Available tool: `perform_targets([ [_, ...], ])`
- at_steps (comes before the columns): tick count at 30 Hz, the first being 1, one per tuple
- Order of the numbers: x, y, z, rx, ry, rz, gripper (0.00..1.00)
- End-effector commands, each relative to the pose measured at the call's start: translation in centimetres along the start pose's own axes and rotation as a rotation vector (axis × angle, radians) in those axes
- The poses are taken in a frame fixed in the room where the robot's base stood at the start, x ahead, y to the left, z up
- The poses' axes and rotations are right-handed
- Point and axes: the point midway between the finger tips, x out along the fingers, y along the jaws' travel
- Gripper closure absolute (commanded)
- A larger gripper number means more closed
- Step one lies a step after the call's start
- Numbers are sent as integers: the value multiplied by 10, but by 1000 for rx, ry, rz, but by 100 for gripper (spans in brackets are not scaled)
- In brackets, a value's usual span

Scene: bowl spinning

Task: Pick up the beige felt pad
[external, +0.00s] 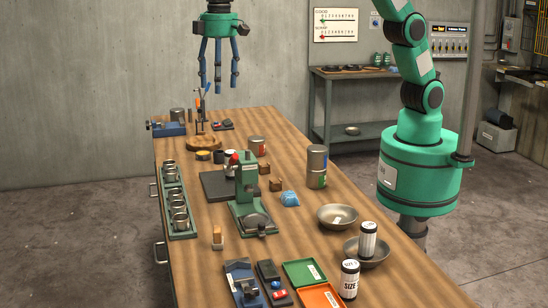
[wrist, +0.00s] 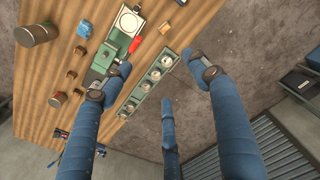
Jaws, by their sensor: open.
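My gripper (external: 219,88) hangs above the far end of the wooden workbench (external: 185,255), its blue fingers spread and empty, pointing down. In the wrist view its fingers (wrist: 163,75) are apart, with floor and the bench edge between them. I cannot make out a beige felt pad for certain. A small tan block on a grey base (external: 217,237) stands near the left front of the bench. Small brown blocks (external: 277,184) lie mid-bench, and brown pieces also show in the wrist view (wrist: 58,97). My gripper touches none of them.
A green press (external: 249,195) stands mid-bench, beside a green rack of metal cups (external: 180,210) along the left edge. Tall cans (external: 317,166), metal bowls (external: 337,216), a blue crumpled thing (external: 290,198), and green and orange trays (external: 320,297) occupy the right and front.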

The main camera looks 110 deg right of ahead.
Motion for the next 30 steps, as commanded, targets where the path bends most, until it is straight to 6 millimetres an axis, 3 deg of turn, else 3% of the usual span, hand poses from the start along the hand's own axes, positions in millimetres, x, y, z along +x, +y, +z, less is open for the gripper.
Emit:
perform_targets([
  [17, 33, -30, -25, 17, -36, 16, 39],
  [23, 79, -28, -22, 17, -37, 17, 39],
  [30, 153, -26, -19, 17, -39, 18, 39],
])
